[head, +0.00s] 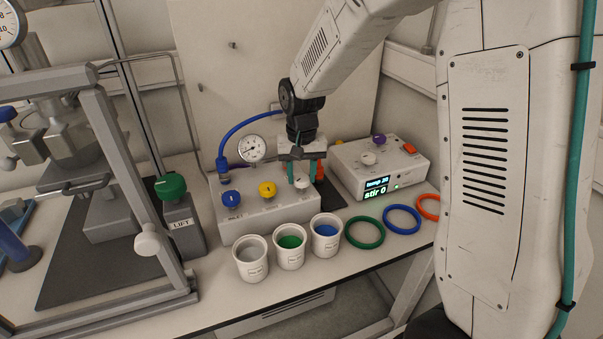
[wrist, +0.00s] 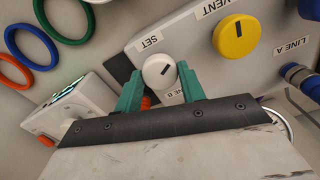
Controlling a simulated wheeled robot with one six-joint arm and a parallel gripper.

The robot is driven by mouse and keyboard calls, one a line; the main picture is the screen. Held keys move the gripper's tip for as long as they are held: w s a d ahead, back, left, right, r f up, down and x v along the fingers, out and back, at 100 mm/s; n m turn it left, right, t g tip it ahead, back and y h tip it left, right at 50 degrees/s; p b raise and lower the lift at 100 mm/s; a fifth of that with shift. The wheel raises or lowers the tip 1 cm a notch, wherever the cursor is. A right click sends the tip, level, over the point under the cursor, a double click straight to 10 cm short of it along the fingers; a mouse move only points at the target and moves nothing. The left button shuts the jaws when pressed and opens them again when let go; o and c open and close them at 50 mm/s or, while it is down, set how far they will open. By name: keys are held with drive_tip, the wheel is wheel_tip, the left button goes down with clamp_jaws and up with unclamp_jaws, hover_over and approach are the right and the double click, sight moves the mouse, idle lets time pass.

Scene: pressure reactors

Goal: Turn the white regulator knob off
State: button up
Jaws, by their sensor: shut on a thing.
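The white regulator knob (wrist: 157,70) sits on the sloped face of a light grey valve box (head: 262,213), beside a SET label. A dark pointer line on it slants towards the upper right in the wrist view. My gripper (wrist: 160,84) has its teal fingers shut on the knob, one on each side. In the head view my gripper (head: 302,172) reaches down over the right end of the box, and the knob (head: 302,182) shows partly between the fingers.
The box also bears a yellow VENT knob (head: 267,189) and a blue knob (head: 231,197). A gauge (head: 252,149) stands behind. A stirrer box (head: 345,175) is close on the right. Cups (head: 290,257) and coloured rings (head: 402,220) lie in front. A reactor frame (head: 120,185) stands left.

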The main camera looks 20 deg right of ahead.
sight(302, 178)
drive_tip(key=n, duration=1.1)
drive_tip(key=shift+n, duration=0.4)
idle(0.3)
drive_tip(key=o, duration=1)
drive_tip(key=shift+c, duration=0.2)
wheel_tip(302, 178, up, 8)
drive_tip(key=shift+f, duration=0.1)
